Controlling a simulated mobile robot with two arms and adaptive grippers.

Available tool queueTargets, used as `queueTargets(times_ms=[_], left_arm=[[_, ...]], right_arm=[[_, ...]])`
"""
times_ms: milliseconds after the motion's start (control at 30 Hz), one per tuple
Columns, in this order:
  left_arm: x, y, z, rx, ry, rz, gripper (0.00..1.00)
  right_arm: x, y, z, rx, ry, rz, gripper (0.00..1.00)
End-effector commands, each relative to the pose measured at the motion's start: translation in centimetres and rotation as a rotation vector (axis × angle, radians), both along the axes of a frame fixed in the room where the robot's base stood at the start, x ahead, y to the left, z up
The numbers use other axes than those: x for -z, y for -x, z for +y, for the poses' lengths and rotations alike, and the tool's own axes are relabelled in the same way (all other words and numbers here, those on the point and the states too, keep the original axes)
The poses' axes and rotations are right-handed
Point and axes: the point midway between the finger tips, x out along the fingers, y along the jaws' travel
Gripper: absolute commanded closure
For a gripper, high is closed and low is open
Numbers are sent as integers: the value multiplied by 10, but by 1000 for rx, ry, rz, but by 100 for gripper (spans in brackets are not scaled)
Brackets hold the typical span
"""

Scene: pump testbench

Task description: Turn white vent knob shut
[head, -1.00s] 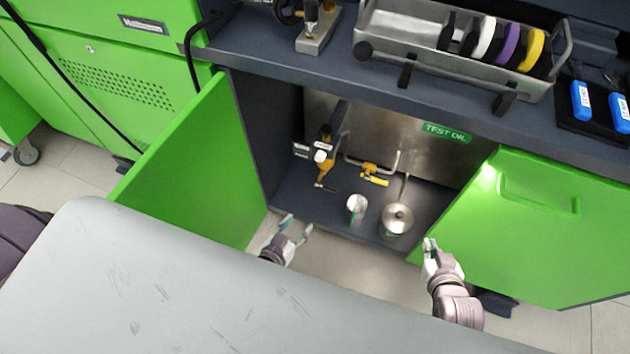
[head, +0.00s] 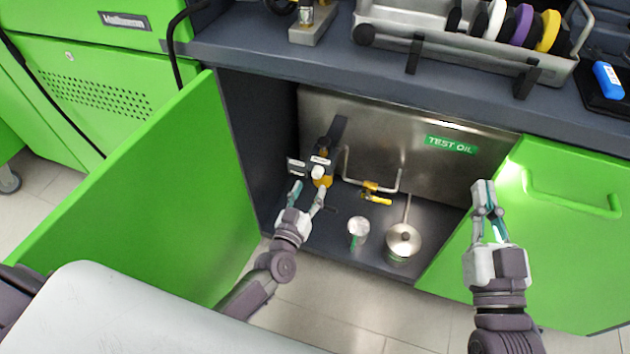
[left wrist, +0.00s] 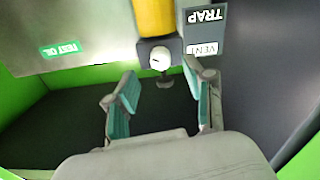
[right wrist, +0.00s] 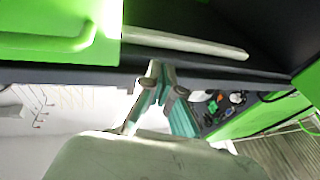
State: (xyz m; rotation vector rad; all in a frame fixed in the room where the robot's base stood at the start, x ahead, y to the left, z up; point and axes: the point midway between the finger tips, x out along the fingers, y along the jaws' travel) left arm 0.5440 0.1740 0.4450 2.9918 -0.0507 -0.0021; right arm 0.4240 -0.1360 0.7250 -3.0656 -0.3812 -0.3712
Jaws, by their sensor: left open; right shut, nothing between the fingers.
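The white vent knob (head: 317,172) sits on the front of the yellow trap fitting inside the open cabinet. My right gripper (head: 485,190) is shut and empty in front of the right green door. It also shows in the right wrist view (right wrist: 160,75).
The TEST OIL tank (head: 400,140) stands behind. The open green door (head: 170,200) borders my left arm.

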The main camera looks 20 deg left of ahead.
Motion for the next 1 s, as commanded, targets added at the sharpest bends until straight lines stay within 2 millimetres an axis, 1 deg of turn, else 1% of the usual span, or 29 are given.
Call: queueTargets(times_ms=[33,100,200,300,500,733,767,1000], left_arm=[[2,-10,0,0,-1,-2,47],[2,-21,-1,0,-1,-2,47],[2,-33,-1,0,-1,-1,47],[2,-42,-1,0,-1,0,47],[1,-49,-2,0,-1,1,47],[0,-49,-2,0,-1,1,47],[0,-49,-2,0,-1,1,48],[1,-49,-2,0,-1,1,88]], right_arm=[[-7,2,1,-3,-15,-56,100],[-19,6,2,-8,-36,-130,100],[-34,12,2,-13,-61,-220,100],[-44,18,2,-17,-79,-285,100],[-54,24,2,-20,-97,-346,100],[-55,24,2,-21,-98,-350,100],[-55,24,2,-21,-98,-349,100],[-54,24,2,-21,-97,-348,100]])
